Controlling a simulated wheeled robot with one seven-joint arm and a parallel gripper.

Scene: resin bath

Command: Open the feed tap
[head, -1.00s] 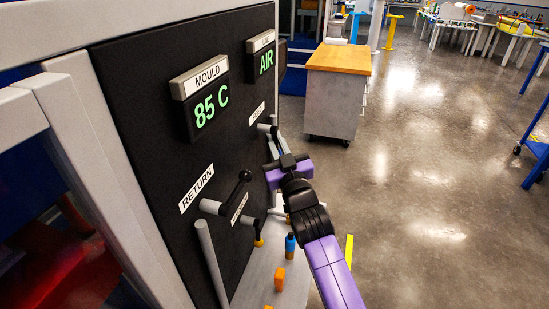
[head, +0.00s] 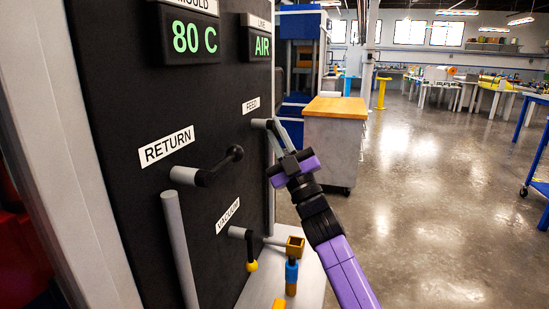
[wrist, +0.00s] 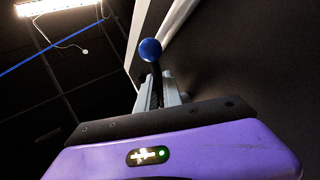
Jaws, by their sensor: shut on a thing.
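The feed tap (head: 260,123) sticks out from the black panel beside the FEED label (head: 251,105). My gripper (head: 278,137) is at this tap, and its purple body lies to the lower right of it. In the wrist view, my gripper (wrist: 158,92) has its grey fingers closed around a dark lever. A blue ball knob (wrist: 150,49) on the lever shows just beyond the fingertips. In the head view the fingers hide most of the lever, so its exact angle is hard to tell.
The return tap (head: 185,175) with its black handle and the vacuum tap (head: 238,232) with a yellow knob project from the panel (head: 120,120). Small blue and orange items stand on the pale ledge (head: 310,285) below.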

